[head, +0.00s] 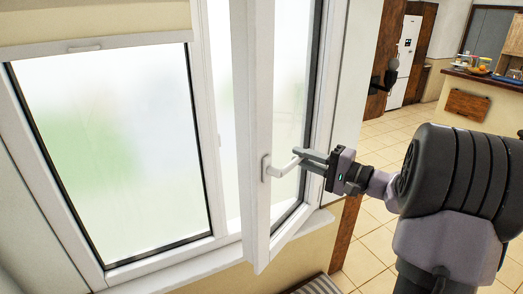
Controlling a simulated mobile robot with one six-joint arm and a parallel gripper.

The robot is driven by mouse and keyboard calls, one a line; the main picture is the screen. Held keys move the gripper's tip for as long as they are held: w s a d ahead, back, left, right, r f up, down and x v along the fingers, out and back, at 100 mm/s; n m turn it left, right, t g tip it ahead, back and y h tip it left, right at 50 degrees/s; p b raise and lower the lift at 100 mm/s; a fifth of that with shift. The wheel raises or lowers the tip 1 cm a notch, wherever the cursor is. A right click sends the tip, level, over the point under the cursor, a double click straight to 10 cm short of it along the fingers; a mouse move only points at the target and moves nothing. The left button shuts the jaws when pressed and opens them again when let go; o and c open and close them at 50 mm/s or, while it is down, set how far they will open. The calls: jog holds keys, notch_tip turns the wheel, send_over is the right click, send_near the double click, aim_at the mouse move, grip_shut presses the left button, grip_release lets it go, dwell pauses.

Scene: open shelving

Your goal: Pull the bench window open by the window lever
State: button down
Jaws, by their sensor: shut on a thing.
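The white window lever (281,170) sits on the inner edge of the bench window sash (256,120). My gripper (305,159) is shut on the lever's free end, coming from the right. The sash stands swung out from its frame into the room, with a gap visible on its left. The lever lies roughly level, pointing right toward my gripper. The exact contact of the fingers on the lever is small in the view.
A second, fixed-looking window pane (110,150) is at left, with a blind (95,20) above it. The sill (305,228) runs below. A striped item (315,285) lies at the bottom. Tiled floor (375,245) is open at right. A counter (485,90) and white fridge (405,60) stand farther back.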

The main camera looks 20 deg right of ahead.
jog(key=s+d+n+g+y+b, duration=0.2)
jog(key=s+d+y+b, duration=0.1)
jog(key=s, duration=0.3)
jog(key=shift+d+n+y+b, duration=0.3)
jog(key=shift+n+b, duration=0.1)
jog(key=shift+b, duration=0.3)
jog(key=c, duration=1.1)
grip_release()
jog(key=shift+a, duration=0.1)
jog(key=o, duration=1.1)
